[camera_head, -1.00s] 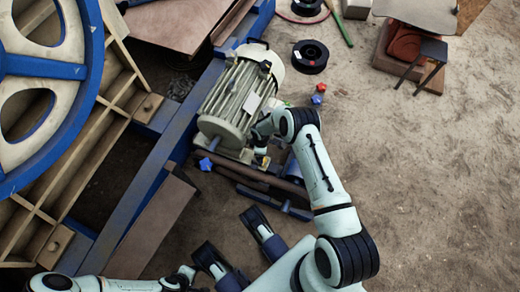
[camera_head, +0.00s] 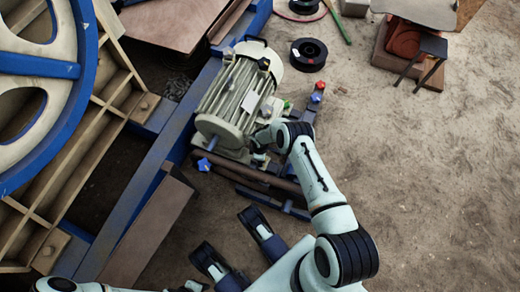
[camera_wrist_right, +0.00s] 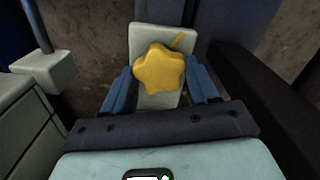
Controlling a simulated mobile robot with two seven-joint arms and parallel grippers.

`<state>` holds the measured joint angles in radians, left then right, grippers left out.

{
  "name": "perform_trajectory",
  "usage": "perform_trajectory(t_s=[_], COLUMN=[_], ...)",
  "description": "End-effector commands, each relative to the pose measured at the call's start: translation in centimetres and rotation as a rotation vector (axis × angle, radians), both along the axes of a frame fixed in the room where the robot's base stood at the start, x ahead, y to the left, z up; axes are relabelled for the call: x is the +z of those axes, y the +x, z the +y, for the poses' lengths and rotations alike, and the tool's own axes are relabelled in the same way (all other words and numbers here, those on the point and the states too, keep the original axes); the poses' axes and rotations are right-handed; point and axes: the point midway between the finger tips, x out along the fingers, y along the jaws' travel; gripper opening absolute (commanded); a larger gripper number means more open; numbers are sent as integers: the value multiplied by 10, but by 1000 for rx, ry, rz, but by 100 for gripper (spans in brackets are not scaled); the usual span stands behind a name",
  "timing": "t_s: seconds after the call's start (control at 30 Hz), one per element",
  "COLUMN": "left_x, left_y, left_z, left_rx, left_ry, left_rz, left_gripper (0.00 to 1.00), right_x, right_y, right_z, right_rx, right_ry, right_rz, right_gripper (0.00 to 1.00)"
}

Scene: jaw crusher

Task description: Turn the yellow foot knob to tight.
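The yellow foot knob (camera_wrist_right: 159,72) is star-shaped and sits on a pale plate with a short yellow pointer mark at its upper right, in the right wrist view. My right gripper (camera_wrist_right: 160,80) has its two blue fingers on either side of the knob, spread apart. I cannot tell whether either finger touches it. In the head view my right arm reaches the foot of the ribbed motor (camera_head: 238,97), and its hand hides the knob there.
A blue knob (camera_head: 204,164) is at the motor's near left foot. A red knob (camera_head: 319,86) and another blue knob (camera_head: 314,97) are right of the motor. A large blue-rimmed wheel (camera_head: 75,110) stands at left. Black spool (camera_head: 309,54) lies behind; sandy ground at right is free.

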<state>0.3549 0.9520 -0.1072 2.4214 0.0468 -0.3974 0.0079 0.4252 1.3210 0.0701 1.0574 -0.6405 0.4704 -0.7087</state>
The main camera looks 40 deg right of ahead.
Motion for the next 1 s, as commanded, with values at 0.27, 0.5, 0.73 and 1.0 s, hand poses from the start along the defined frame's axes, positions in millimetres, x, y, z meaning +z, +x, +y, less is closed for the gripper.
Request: perform_trajectory(t_s=[0.27,0.5,0.73,1.0], left_x=[0,0,0,0], left_y=[0,1,1,1], left_z=[0,0,0,0], left_rx=[-1,-1,-1,-1], left_ry=[-1,-1,-1,-1], left_rz=[-2,-2,-2,-2], left_gripper=[43,43,43,43], right_x=[0,0,0,0], right_y=[0,0,0,0], right_z=[0,0,0,0], right_rx=[-17,-124,-310,-541], right_ry=[0,-1,-1,0], right_rz=[0,1,1,0], right_gripper=[28,28,28,28])
